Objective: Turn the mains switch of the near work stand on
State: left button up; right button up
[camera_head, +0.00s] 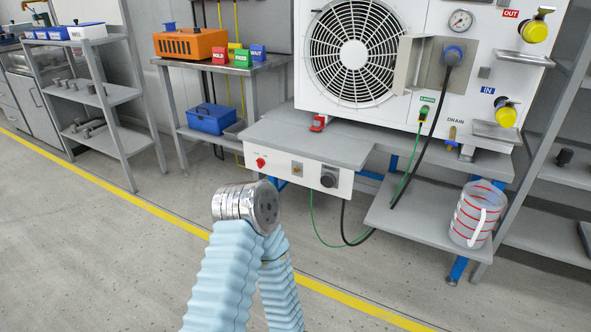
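The near work stand (307,141) has a white front panel (290,172) below its grey top. On the panel sit a red button (260,162), a small switch on a yellowish plate (297,169) and a black rotary knob (328,179). I cannot read which of these is the mains switch, nor its setting. One of my arms, in light blue ribbed sleeve with a silver joint, rises from the bottom in front of the stand, left of and below the panel. No gripper fingers show in the view.
A large fan unit (353,55) stands on the work stand. A green and a black cable (408,175) hang down past the lower shelf, where a clear red-striped jug (475,214) stands. Grey shelves stand left and right. The floor has a yellow line (340,297) and is open in front.

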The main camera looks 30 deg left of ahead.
aim_at(260, 161)
jog(key=u, duration=1.25)
